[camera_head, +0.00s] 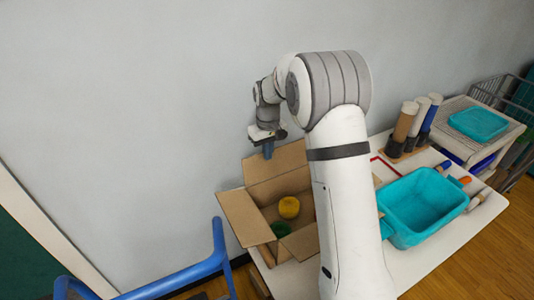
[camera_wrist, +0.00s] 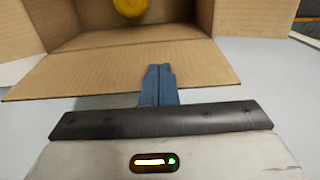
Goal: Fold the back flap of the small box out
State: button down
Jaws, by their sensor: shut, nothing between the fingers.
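The small box (camera_head: 252,187) is an open brown cardboard box on the table, left of my arm. Its back flap (camera_head: 285,160) stands up from the far rim, tilt unclear. In the wrist view the back flap (camera_wrist: 90,75) spreads from the box opening toward my gripper. My gripper (camera_head: 267,153) is at the flap's upper edge; its blue fingers are shut together and empty. In the wrist view the fingertips (camera_wrist: 159,68) overlap the flap; I cannot tell whether they touch it. The left flap (camera_head: 243,217) is folded outward. My arm hides the box's right side.
A yellow item (camera_head: 289,207) and a green item (camera_head: 281,229) are in the box. A teal bin (camera_head: 422,200) stands right of my arm, with several rolls (camera_head: 405,125) behind it. The wall is close behind the box. A blue rail (camera_head: 190,270) is at front left.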

jog(key=shift+w, duration=0.1)
dwell(0.3)
jog(key=shift+w+a+f, duration=0.2)
jog(key=shift+w, duration=0.15)
jog(key=shift+w+a+f, duration=0.15)
jog(key=shift+w, duration=0.3)
jog(key=shift+w+a+f+p, duration=0.3)
jog(key=shift+w+p, duration=0.05)
jog(key=shift+w, duration=0.4)
jog(key=shift+w+a+f, duration=0.3)
jog(key=shift+w, duration=0.35)
jog(key=shift+w, duration=0.1)
jog(key=shift+w+a+f+p, duration=0.3)
jog(key=shift+w+p, duration=0.05)
jog(key=shift+w, duration=0.45)
